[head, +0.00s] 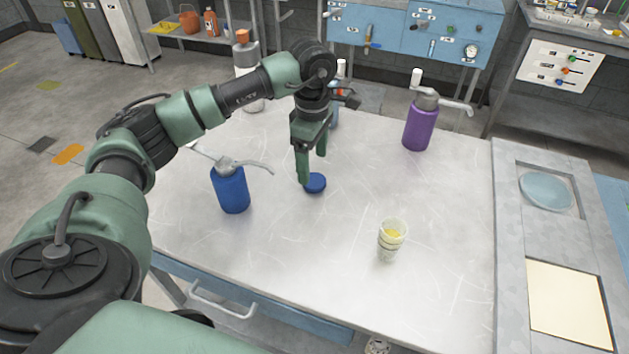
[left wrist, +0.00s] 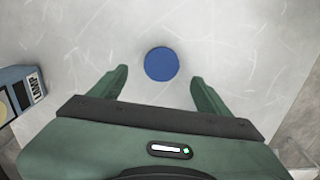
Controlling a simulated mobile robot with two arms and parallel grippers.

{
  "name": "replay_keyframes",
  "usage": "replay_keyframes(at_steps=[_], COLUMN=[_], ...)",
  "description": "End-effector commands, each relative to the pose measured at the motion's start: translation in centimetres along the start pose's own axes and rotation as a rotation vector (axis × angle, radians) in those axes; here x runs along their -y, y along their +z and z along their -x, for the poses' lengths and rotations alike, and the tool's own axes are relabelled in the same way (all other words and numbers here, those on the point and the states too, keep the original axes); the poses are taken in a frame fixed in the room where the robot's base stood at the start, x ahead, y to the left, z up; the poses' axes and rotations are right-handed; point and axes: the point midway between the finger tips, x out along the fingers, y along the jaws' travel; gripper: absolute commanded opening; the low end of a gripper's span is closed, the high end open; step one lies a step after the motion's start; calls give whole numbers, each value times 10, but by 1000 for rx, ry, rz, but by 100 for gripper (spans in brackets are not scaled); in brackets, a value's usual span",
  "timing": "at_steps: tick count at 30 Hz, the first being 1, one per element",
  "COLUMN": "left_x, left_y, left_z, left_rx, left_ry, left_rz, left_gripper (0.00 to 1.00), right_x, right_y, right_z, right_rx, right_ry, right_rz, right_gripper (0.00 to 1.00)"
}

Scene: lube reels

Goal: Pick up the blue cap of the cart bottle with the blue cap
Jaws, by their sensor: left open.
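The blue cap (head: 315,184) is a round disc lying flat on the grey worktop; it also shows in the left wrist view (left wrist: 161,64). My left gripper (head: 312,170) points down right at the cap, with green fingers open. In the left wrist view the cap lies between and slightly beyond the two fingertips (left wrist: 159,75), with a gap on each side. The gripper holds nothing. Which bottle the cap belongs to cannot be told. My right gripper is not in view.
A blue pump bottle (head: 231,190) stands left of the cap, a purple one (head: 420,124) at the back right. A stack of cups (head: 391,240) stands front right. An item behind my gripper is mostly hidden. A labelled box (left wrist: 20,90) shows at the left in the wrist view.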

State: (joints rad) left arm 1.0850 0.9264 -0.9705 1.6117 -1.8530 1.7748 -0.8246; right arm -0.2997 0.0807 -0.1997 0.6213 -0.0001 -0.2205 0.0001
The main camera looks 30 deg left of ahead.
Motion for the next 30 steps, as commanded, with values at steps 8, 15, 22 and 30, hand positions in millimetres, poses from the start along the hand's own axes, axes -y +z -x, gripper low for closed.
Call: replay_keyframes(at_steps=[8, 15, 22, 30], left_x=[3, 2, 2, 2], left_y=[-1, -1, -1, -1], left_z=[-39, -46, -46, -46], left_rx=[-1, 0, 0, 0], left_ry=[-4, 0, 0, 0], left_rz=[1, 0, 0, 0], left_gripper=[77, 77, 33, 13], right_x=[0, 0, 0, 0], right_y=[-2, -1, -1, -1], right_z=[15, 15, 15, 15], right_rx=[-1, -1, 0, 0], right_ry=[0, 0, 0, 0], right_rz=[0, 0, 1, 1], right_gripper=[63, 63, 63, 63])
